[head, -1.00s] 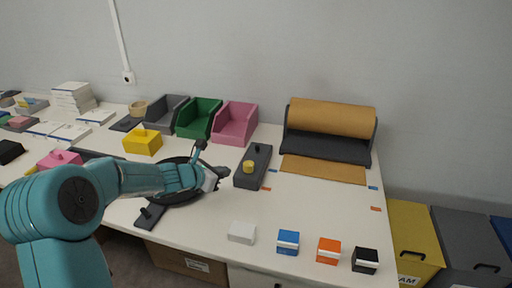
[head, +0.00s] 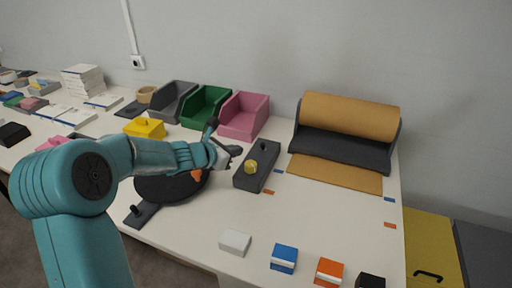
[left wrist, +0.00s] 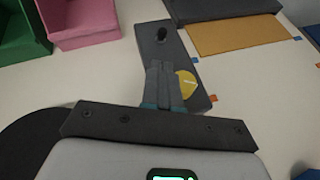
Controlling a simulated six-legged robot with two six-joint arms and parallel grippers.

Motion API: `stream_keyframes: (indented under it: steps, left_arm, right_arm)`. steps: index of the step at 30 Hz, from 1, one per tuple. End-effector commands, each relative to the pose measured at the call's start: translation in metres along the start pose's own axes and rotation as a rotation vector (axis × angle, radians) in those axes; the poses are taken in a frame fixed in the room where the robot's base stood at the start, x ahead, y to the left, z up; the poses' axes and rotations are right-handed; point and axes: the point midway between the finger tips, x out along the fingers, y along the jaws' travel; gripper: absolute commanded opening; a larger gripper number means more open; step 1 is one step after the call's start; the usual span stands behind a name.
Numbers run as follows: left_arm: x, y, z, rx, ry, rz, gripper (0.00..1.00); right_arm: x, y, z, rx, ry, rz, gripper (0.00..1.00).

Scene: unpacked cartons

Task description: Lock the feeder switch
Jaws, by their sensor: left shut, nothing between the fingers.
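The dark grey switch box (head: 264,158) stands on the table right of my left gripper, with a yellow round knob (head: 251,167) near its front end and a small black peg (head: 264,146) near its far end. My left gripper (head: 238,151) is shut and empty, just left of the box. In the left wrist view the shut fingers (left wrist: 163,68) overlap the switch box (left wrist: 160,36) and partly cover the yellow knob (left wrist: 188,84). The black peg (left wrist: 162,34) is beyond the fingertips. Whether they touch the box cannot be told. My right gripper is not in view.
A black round disc (head: 165,190) lies under my left arm, with a dark plate and peg (head: 140,214) in front. Pink (head: 245,115) and green (head: 207,106) bins and a brown paper roll (head: 350,115) stand behind. Small boxes (head: 284,258) line the front edge.

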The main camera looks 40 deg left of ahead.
Motion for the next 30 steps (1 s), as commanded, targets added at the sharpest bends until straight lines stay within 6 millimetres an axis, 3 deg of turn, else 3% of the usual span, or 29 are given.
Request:
stream_keyframes:
  steps: [7,21,30]
  left_arm:
    - [0.011,-0.001,-0.001,0.002,0.000,-0.001,0.00]
    - [0.092,-0.002,0.002,0.002,0.000,0.000,0.00]
    - [0.103,-0.002,0.002,0.001,0.000,0.000,0.00]
  right_arm:
    - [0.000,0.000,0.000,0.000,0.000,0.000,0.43]
    - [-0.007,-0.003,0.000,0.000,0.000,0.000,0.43]
    - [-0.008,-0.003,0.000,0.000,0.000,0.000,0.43]
